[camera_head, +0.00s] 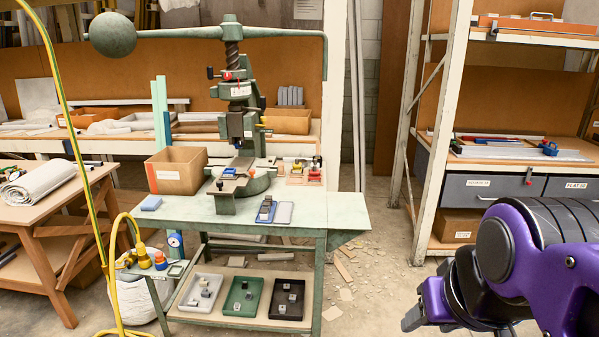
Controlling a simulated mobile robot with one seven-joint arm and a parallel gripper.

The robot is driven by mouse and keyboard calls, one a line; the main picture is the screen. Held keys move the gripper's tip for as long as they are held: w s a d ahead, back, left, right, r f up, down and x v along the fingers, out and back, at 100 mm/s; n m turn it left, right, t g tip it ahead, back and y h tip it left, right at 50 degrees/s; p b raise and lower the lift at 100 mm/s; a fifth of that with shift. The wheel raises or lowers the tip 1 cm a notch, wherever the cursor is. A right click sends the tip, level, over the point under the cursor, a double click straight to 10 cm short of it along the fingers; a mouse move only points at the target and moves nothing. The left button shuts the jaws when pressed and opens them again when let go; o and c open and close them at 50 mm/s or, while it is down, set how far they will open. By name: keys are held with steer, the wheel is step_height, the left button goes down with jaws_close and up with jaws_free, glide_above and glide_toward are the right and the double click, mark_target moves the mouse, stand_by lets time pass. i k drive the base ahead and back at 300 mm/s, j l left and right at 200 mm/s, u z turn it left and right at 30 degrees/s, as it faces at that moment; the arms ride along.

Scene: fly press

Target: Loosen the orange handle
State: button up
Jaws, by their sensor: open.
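The green fly press (231,110) stands on a green metal table (310,215), with a ball-ended arm across its top. I cannot clearly single out an orange handle at this size. A small red part with a dark knob (211,72) sits on the press column, below the screw. My gripper (424,312) is open at the lower right, partly hidden by my purple arm. It is well apart from the press and touches nothing I can see.
A cardboard box (176,172) and a blue-grey block stand on the table. Trays (242,295) of small parts lie on its lower shelf. A yellow hose (113,270) hangs at the left. A shelf rack (440,140) stands right. Scraps litter the floor between.

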mark_target(252, 171)
steer(key=i+j, duration=0.65)
steer(key=i, duration=0.3)
